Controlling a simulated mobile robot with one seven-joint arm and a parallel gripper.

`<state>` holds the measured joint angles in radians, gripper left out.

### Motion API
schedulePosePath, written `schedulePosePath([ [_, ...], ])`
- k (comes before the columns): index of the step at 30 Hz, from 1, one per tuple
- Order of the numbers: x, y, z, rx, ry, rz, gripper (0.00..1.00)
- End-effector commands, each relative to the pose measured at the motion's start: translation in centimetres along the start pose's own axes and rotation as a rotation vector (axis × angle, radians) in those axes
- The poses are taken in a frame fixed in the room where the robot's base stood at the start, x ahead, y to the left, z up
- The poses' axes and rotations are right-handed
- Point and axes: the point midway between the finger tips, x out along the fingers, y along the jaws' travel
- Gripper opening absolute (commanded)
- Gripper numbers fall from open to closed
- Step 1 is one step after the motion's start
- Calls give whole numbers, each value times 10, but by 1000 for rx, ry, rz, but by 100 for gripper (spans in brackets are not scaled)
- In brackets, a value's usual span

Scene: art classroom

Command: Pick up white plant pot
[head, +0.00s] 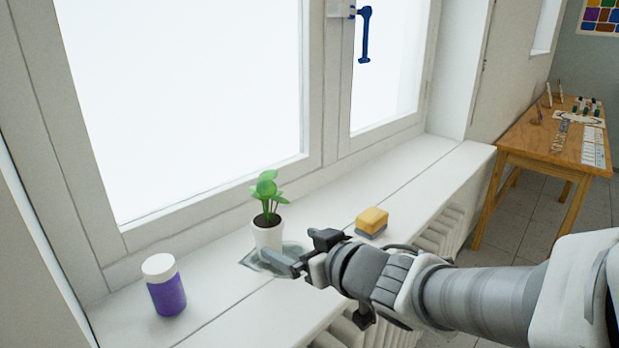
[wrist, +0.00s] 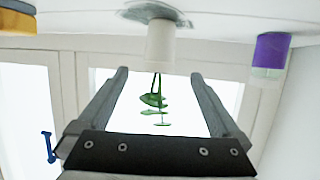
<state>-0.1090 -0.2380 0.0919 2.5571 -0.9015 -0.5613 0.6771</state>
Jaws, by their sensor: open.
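The white plant pot (head: 268,237) stands upright on the windowsill, with dark soil and a green leafy plant. A flat greyish patch or mat (head: 252,262) lies at its base. My gripper (head: 289,244) is open and empty, just right of the pot in the head view. One finger overlaps the pot's lower right edge there. In the wrist view, which is upside down, the pot (wrist: 160,46) is centred beyond the fingertips of my gripper (wrist: 159,75), and the leaves hang between the fingers. No contact can be made out.
A purple jar with a white lid (head: 166,287) stands left of the pot. A yellow sponge-like block (head: 372,221) lies to the right on the sill (head: 420,180). The window frame (head: 215,205) rises close behind. A wooden table (head: 548,150) stands far right.

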Motion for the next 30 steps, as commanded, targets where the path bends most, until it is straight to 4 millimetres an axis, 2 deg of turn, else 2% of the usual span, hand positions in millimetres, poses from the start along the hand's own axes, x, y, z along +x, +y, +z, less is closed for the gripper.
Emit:
schedulePosePath([
  [14,32,0,-3,4,-3,1,100],
  [16,45,1,3,1,-1,2,100],
  [21,72,1,3,1,0,2,100],
  [30,94,1,1,0,1,3,100],
])
